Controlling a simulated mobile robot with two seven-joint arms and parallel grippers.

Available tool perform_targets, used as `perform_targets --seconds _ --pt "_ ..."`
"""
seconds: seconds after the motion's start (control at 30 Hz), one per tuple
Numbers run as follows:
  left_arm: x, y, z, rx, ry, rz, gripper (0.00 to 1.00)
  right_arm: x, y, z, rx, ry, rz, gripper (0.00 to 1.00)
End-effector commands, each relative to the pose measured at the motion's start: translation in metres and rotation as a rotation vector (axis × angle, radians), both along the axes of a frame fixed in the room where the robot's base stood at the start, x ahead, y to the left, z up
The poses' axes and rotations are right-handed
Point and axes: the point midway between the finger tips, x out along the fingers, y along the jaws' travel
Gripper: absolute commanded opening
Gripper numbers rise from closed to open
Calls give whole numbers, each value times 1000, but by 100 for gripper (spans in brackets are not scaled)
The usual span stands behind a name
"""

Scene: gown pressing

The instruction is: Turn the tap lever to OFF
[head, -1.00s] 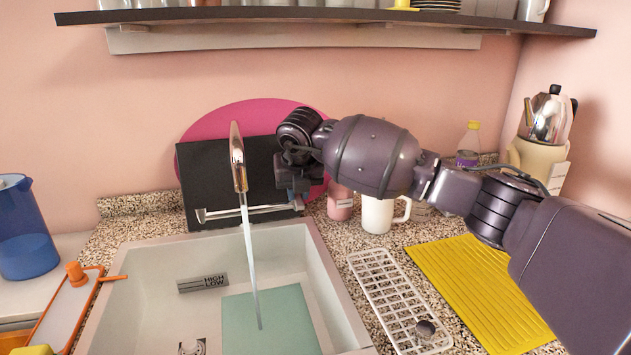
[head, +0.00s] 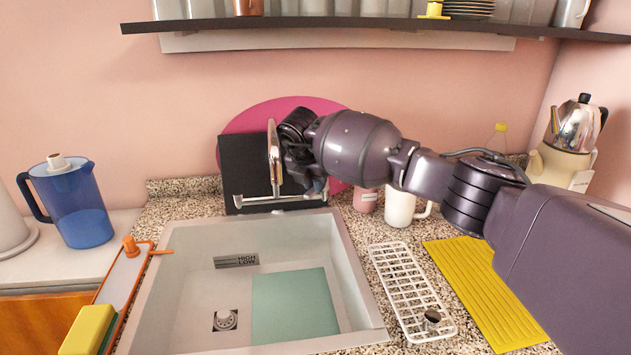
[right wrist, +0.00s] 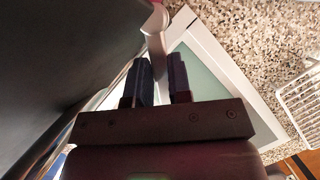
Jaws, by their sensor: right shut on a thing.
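My left gripper is not in view.
A white rack (head: 407,288) and yellow mat (head: 480,290) lie right of the sink. A blue jug (head: 78,205) is at left. A shelf (head: 390,27) runs above.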

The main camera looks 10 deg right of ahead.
Motion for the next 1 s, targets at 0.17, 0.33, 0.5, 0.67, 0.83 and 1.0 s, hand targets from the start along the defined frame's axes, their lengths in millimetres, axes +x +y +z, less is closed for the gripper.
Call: perform_targets --seconds 0.17,0.33,0.5,0.67,0.83,1.0 --pt "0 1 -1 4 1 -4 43 -1 -7 -4 -9 12 -22 0" --pt "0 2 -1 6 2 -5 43 -1 -7 -5 -9 13 -21 0" --pt "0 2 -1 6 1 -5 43 -1 -6 -5 -8 12 -20 36" --pt "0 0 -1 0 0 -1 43 -1 -4 -4 -5 10 -14 47" --pt "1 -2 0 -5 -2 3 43 -1 -2 -3 -4 7 -11 47" --pt "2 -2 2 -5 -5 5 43 -1 -3 0 -3 5 -9 47"
